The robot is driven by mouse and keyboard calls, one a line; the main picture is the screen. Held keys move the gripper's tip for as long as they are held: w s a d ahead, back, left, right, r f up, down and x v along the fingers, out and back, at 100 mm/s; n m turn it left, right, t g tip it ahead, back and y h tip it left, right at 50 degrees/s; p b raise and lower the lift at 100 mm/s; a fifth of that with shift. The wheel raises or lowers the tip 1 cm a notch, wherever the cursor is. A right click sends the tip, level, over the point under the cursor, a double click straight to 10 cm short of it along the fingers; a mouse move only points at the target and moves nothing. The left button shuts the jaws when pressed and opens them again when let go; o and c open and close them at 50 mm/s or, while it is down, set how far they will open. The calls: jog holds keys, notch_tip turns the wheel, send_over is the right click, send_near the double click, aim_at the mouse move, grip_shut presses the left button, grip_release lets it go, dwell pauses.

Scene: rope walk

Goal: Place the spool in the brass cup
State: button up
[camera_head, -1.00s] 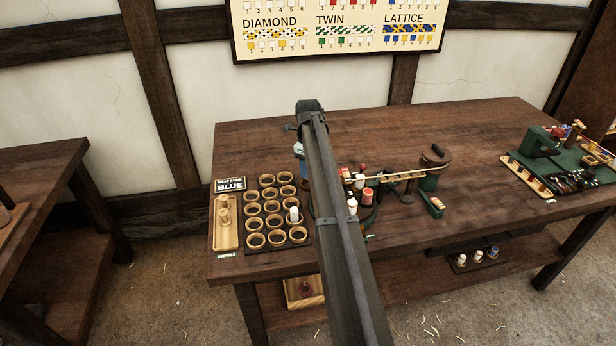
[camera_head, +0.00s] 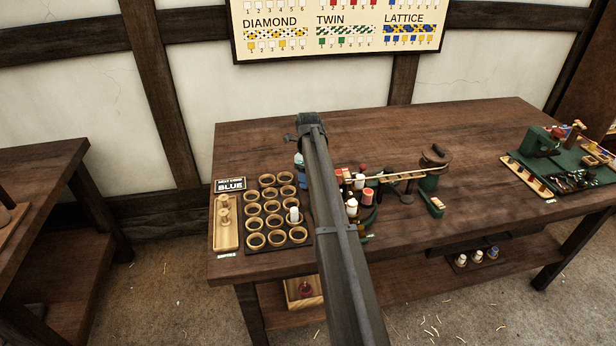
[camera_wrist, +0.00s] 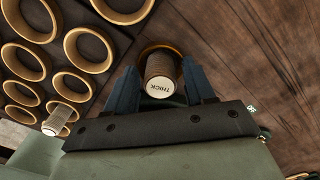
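A dark brown spool (camera_wrist: 163,70) with a pale end marked THICK shows in the wrist view. It stands between the two fingers of my gripper (camera_wrist: 161,75), its marked end toward the camera. An orange-brass rim (camera_wrist: 160,46), apparently the brass cup, curves around the spool's far end. I cannot tell whether the spool rests inside the cup or hangs just above it. The fingers flank the spool closely; whether they press on it is unclear. In the head view my arm hides the spool and the cup, and the fingertips do not show.
A dark tray of several round holders (camera_head: 268,180) lies left of my arm; one holds a white spool (camera_head: 293,215). A sign reading BLUE (camera_head: 230,185) and a wooden tray (camera_head: 227,240) stand farther left. Spools and a bench tool (camera_head: 435,160) crowd the right. The table's back is clear.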

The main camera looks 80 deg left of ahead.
jog(key=shift+o, duration=0.3)
jog(key=shift+r, duration=0.1)
notch_tip(320, 180, up, 12)
dwell(0.5)
